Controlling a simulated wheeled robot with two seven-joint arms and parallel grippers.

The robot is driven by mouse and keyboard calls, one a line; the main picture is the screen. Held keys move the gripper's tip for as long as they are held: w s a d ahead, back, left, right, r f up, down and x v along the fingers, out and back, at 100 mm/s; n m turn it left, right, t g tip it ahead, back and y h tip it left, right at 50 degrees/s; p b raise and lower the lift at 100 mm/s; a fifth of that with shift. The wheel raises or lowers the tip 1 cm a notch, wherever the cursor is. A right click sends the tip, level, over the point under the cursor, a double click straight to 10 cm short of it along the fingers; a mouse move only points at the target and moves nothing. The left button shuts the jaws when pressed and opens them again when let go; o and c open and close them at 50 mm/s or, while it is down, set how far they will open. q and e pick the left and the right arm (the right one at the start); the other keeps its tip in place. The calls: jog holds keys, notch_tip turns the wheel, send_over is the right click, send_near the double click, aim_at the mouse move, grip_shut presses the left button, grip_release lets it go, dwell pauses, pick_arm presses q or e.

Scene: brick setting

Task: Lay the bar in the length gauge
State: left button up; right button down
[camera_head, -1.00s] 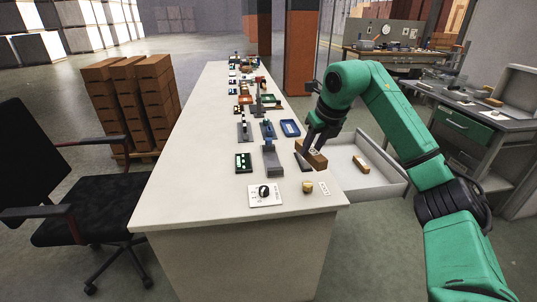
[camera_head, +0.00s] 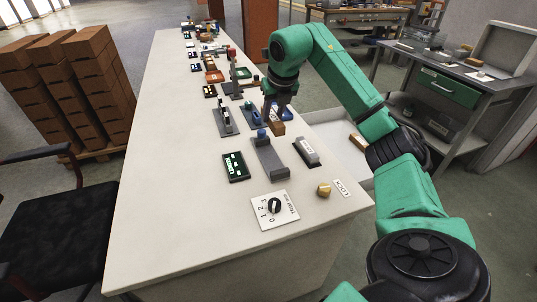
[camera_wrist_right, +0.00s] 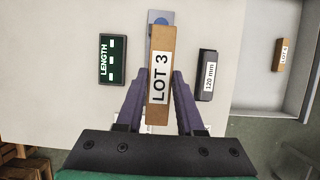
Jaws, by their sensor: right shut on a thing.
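The bar (camera_wrist_right: 160,60) is an orange-brown block labelled "LOT 3". My right gripper (camera_wrist_right: 160,100) is shut on it, one finger on each side. In the head view the bar (camera_head: 277,127) shows partly below my right gripper (camera_head: 275,108), near the far end of the length gauge. The length gauge (camera_head: 270,160) is a grey fixture with a blue part on the bench. In the wrist view the bar hides most of the gauge; its far end (camera_wrist_right: 153,16) shows beyond the bar. I cannot tell whether they touch. My left gripper is out of view.
A dial panel (camera_head: 274,210) and a yellow knob (camera_head: 324,190) are nearer. A pale tray (camera_wrist_right: 260,85) at the right holds a "LOT 4" bar (camera_wrist_right: 281,54).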

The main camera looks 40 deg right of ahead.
aim_at(280, 126)
jog(key=f, duration=0.4)
jog(key=f+b, duration=0.1)
jog(key=f, duration=0.9)
jog(key=shift+w+f, duration=0.25)
jog(key=c, duration=0.5)
grip_release()
jog(key=v, duration=1.2)
jog(key=shift+r, duration=0.15)
